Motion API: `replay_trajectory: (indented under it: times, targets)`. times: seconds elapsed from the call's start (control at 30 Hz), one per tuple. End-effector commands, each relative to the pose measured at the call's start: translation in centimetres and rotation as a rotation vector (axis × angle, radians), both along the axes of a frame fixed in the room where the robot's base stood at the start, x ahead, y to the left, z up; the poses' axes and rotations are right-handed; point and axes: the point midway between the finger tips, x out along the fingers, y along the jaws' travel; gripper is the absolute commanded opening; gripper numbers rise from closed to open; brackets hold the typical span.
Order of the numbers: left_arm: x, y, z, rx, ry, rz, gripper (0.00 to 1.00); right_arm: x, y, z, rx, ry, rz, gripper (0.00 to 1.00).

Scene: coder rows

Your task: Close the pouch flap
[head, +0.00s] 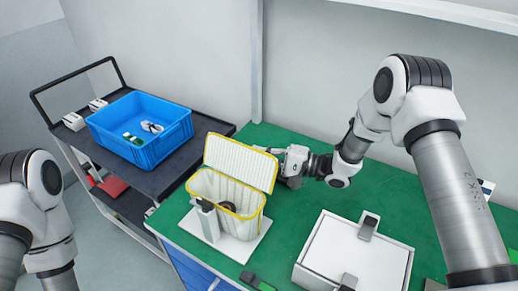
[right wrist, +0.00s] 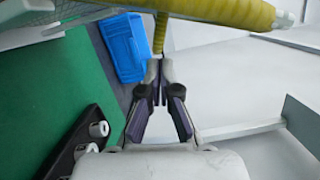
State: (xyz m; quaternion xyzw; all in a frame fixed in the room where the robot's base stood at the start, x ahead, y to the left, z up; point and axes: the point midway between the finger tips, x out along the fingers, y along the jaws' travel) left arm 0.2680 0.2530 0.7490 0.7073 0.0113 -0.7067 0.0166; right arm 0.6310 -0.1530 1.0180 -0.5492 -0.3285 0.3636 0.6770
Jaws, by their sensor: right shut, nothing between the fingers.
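The pouch (head: 247,226) is whitish with yellow edging and stands on a white base plate (head: 250,246) on the green table. Its ribbed flap (head: 241,164) is up and tilted back, so the pouch mouth is open. A dark brown round thing (head: 228,206) shows inside. My right gripper (head: 279,153) is at the flap's right edge, partly behind it. In the right wrist view the fingers (right wrist: 161,70) are together and empty, with yellow edging (right wrist: 160,33) just beyond the tips. I cannot tell if they touch it. My left gripper is out of view.
A grey upright holder (head: 207,218) stands at the pouch's front left. A white box (head: 355,255) with grey clips is to the right. A blue crate (head: 150,155) sits on a dark cart at the left. Green table between pouch and white box is clear.

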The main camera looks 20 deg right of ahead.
Motion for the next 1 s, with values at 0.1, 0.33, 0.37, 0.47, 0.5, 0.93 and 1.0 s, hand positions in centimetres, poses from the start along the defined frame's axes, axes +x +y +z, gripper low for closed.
replay_trajectory:
  times: [0.1, 0.33, 0.37, 0.47, 0.5, 0.93, 1.0]
  targets:
    - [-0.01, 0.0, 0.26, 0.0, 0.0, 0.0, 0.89, -0.39, 0.36, 0.14, 0.0, -0.001, -0.001, 0.0]
    - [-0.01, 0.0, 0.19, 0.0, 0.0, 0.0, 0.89, -0.43, 0.36, 0.07, 0.0, -0.001, -0.001, 0.0]
    - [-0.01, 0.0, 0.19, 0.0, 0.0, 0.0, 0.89, -0.43, 0.36, 0.08, 0.0, -0.001, -0.001, 0.0]
    - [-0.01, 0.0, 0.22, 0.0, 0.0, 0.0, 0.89, -0.43, 0.36, 0.12, -0.002, -0.003, -0.001, 0.0]
    - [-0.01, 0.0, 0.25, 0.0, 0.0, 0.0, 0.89, -0.44, 0.37, 0.16, -0.005, -0.005, -0.001, 0.0]
    - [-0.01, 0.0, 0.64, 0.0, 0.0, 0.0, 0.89, -0.63, 0.56, 0.67, -0.051, -0.051, -0.001, 0.0]
    - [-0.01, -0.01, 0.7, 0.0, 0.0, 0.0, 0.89, -0.66, 0.59, 0.75, -0.058, -0.057, 0.0, 0.0]
